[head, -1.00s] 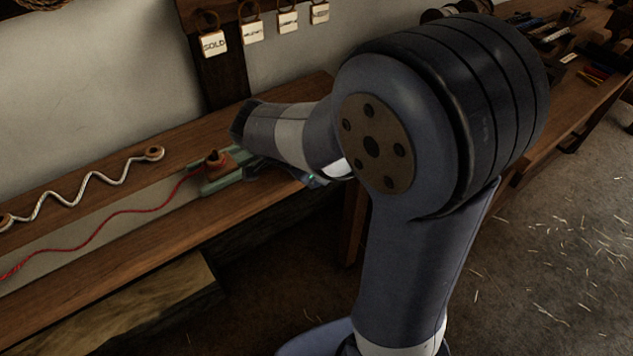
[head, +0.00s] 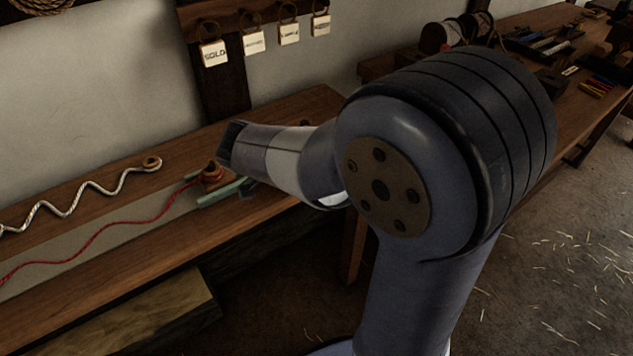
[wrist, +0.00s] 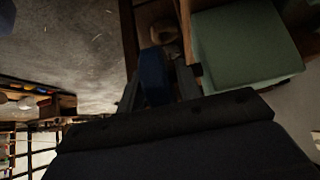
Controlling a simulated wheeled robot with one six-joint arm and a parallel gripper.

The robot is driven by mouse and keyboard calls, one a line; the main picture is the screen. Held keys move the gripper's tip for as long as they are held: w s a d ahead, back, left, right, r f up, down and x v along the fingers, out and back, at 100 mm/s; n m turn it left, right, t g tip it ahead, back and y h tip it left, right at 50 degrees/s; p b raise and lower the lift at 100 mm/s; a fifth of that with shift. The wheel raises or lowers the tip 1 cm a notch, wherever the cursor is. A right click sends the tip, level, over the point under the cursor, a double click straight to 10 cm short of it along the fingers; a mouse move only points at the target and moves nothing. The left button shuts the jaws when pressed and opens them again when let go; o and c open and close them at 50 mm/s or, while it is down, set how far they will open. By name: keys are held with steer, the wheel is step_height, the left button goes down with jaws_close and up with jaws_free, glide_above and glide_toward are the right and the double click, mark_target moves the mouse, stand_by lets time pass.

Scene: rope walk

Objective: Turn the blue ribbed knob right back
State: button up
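The blue ribbed knob (wrist: 153,75) shows in the wrist view as a dark blue block beside a green housing (wrist: 245,50). My gripper (wrist: 158,88) has one dark finger on each side of the knob, with no clear gap, and looks shut on it. The ribs and any mark on the knob are too dark to read. In the head view the green housing (head: 221,192) shows only in part on the bench, and my wrist hides the knob and fingertips.
A red rope (head: 95,240) runs along the bench (head: 150,255) to a brown fitting (head: 212,172) on the housing. A white rope (head: 75,200) lies behind it. Tags (head: 214,53) hang on the wall. The floor (head: 560,270) at right is open.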

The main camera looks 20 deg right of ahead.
steer(key=shift+o, duration=1)
steer(key=p+v, duration=0.1)
steer(key=v, duration=0.9)
steer(key=shift+a+r, duration=0.25)
steer(key=shift+r, duration=0.05)
steer(key=shift+s+f, duration=0.1)
steer(key=b+x, duration=0.1)
steer(key=x, duration=0.9)
steer(key=shift+d+f, duration=0.25)
